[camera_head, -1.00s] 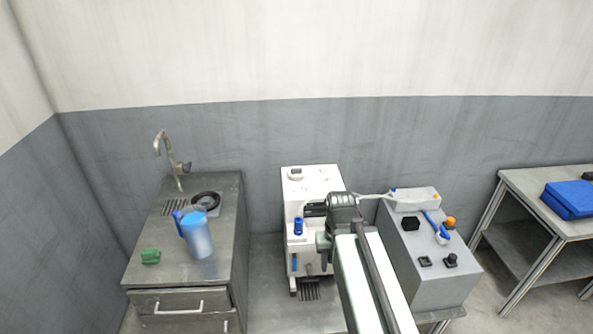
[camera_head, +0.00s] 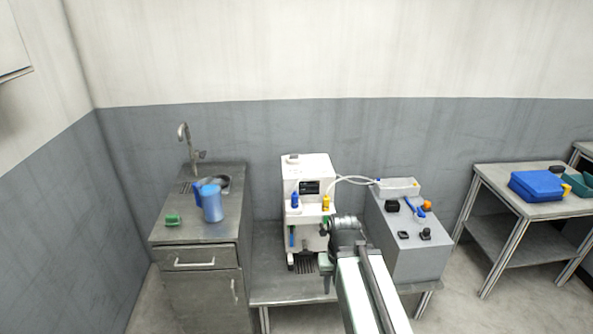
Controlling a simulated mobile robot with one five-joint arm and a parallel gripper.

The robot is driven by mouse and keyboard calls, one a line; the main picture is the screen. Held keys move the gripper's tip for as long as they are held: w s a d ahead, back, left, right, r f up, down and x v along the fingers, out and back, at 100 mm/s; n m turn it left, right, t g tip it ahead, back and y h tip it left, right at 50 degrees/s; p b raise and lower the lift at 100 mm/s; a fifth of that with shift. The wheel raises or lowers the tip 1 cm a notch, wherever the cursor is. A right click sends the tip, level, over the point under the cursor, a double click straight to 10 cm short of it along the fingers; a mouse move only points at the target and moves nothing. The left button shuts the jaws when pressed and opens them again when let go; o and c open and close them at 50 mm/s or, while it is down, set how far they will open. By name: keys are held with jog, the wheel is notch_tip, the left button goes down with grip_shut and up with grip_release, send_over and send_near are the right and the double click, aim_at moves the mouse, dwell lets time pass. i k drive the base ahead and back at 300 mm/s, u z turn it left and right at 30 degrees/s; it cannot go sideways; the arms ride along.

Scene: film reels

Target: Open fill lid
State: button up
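A white machine (camera_head: 316,177) stands on a low metal bench against the back wall. A small round grey-topped cap (camera_head: 293,157) is on its top at the left; it looks seated, and I cannot tell for sure that it is the fill lid. The front has a dark display (camera_head: 309,187), a blue fitting (camera_head: 294,200) and a yellow one (camera_head: 326,202). My gripper (camera_head: 325,262) is in front of the machine, low and to the right, below the cap. My arm hides part of the machine's lower front. The fingers are too small to read.
A translucent blue jug (camera_head: 212,204) and a green item (camera_head: 173,220) are on the sink cabinet (camera_head: 222,232) at left. A hose runs from the machine to a grey box unit (camera_head: 420,255) at right. A table (camera_head: 500,185) with a blue case (camera_head: 537,185) is farther right.

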aim_at(292, 158)
jog(key=z, duration=0.3)
jog(key=k, duration=0.15)
jog(key=u, duration=1.1)
jog(key=i, duration=1.5)
jog(key=z, duration=0.3)
